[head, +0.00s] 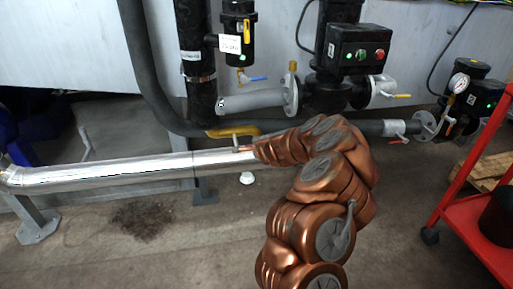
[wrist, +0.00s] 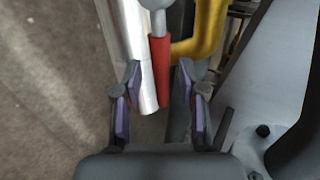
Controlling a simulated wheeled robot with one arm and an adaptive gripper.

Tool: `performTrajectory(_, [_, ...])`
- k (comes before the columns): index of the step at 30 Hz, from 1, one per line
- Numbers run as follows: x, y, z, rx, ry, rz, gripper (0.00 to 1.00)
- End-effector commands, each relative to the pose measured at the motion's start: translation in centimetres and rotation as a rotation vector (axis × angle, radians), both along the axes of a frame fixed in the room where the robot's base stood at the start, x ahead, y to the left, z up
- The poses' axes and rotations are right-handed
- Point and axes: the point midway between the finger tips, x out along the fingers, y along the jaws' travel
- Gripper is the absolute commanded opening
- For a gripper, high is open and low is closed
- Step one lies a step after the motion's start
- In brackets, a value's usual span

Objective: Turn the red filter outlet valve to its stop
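The red filter outlet valve handle (wrist: 160,72) is a straight red lever on a grey stem in the wrist view. It points down the picture, toward my gripper. My gripper (wrist: 160,68) is open, with one finger on each side of the lever and a visible gap on both sides. The lever's free end lies between the fingers. The fingers are too small to make out there.
A silver pipe (head: 100,172) runs beside the valve, and a yellow pipe bend (wrist: 208,30) lies close to the right finger. A dark pump box (head: 357,46) and grey pipes stand behind. A red cart (head: 472,195) stands at the right.

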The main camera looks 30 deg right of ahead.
Motion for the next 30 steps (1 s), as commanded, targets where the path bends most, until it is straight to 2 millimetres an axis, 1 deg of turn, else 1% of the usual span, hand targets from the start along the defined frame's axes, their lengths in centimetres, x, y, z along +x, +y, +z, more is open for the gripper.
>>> performTrajectory(8, [0.0,0.1,0.1,-0.001,-0.001,0.001,0.42])
performTrajectory(14, [-0.7,0.3,0.6,0.001,-0.001,0.002,0.42])
performTrajectory(20, [-2.4,0.9,1.8,0.000,0.000,0.002,0.42])
performTrajectory(30, [-5.9,2.1,4.4,-0.001,-0.003,0.000,0.42])
